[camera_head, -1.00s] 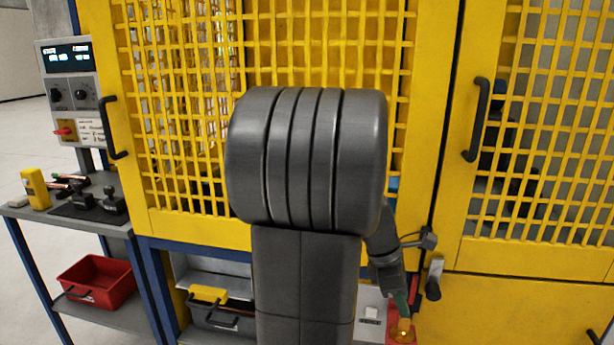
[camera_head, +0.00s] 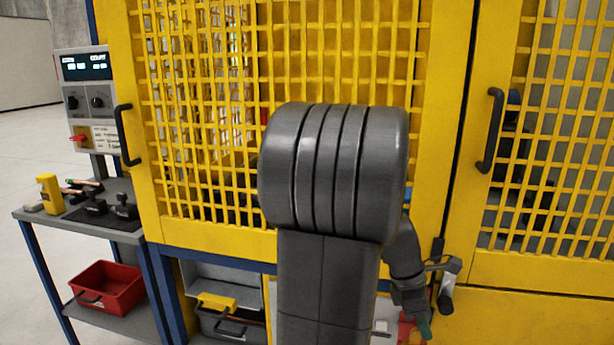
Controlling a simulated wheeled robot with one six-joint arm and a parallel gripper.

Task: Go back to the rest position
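My dark grey arm stands large in the middle of the head view, in front of a yellow mesh enclosure (camera_head: 210,238). My gripper (camera_head: 422,322) hangs low at the right of the arm, pointing down. Only a small green tip shows at its end, near the bottom edge. The finger gap is not visible, so I cannot tell whether it is open or holds anything. A red and orange item (camera_head: 406,328) shows partly behind the gripper. Whether they touch is unclear.
A cart (camera_head: 70,232) at left carries a yellow object (camera_head: 49,193), dark tools and a red bin (camera_head: 108,288) below. A control box (camera_head: 88,90) stands behind it. Black door handles (camera_head: 492,130) stick out. A grey toolbox (camera_head: 232,327) sits under the enclosure.

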